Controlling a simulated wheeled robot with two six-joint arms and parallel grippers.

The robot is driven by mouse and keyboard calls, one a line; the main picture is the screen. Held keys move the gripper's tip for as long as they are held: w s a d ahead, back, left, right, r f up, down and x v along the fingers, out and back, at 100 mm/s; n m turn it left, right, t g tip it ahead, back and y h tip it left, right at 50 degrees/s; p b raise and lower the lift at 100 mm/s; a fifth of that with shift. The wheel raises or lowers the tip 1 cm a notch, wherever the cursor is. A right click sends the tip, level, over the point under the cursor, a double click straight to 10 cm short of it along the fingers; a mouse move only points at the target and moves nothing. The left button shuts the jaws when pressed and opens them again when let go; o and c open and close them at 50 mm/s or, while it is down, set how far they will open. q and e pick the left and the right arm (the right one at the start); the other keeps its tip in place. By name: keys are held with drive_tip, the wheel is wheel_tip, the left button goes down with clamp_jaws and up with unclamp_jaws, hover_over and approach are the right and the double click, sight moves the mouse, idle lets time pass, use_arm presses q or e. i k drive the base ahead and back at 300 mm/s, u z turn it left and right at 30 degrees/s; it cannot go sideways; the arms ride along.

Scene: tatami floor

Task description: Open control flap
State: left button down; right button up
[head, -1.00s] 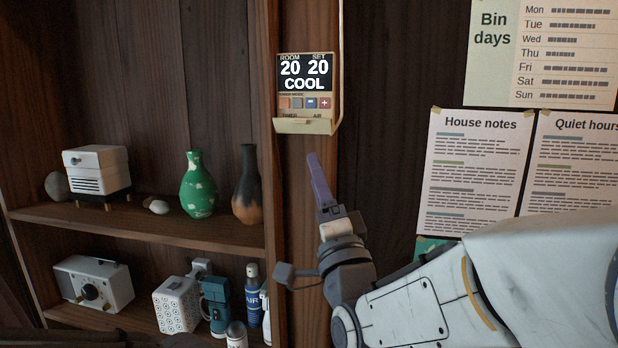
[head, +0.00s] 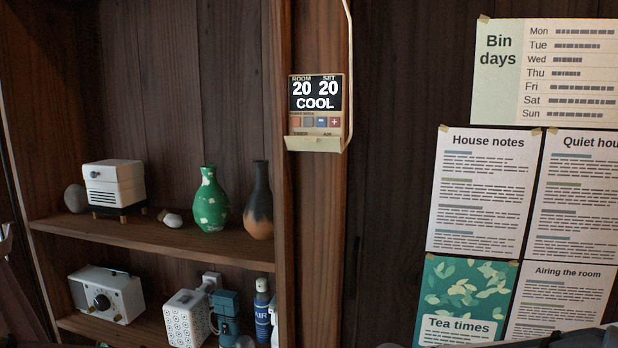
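The wall control panel (head: 316,95) is mounted on the wooden post. Its dark display reads ROOM 20, SET 20 and COOL. A row of small coloured buttons (head: 315,122) shows below the display. The pale control flap (head: 314,144) is folded down at the panel's lower edge, leaving the buttons uncovered. Nothing touches the panel or the flap. Neither of my grippers can be made out in this view; only dark and grey parts show at the very bottom edge.
Left of the post, the shelf (head: 150,232) holds a green vase (head: 210,200), a dark vase (head: 259,205) and a white box-shaped device (head: 112,185). A white radio (head: 105,295) and several items stand below. Paper notices (head: 482,190) hang at right. The space before the panel is clear.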

sight(294, 143)
drive_tip(key=z, duration=0.9)
drive_tip(key=k, duration=1.1)
drive_tip(key=z, duration=1.2)
drive_tip(key=i, duration=1.25)
drive_tip(key=u, duration=1.3)
drive_tip(key=i, duration=0.8)
drive_tip(key=u, duration=0.9)
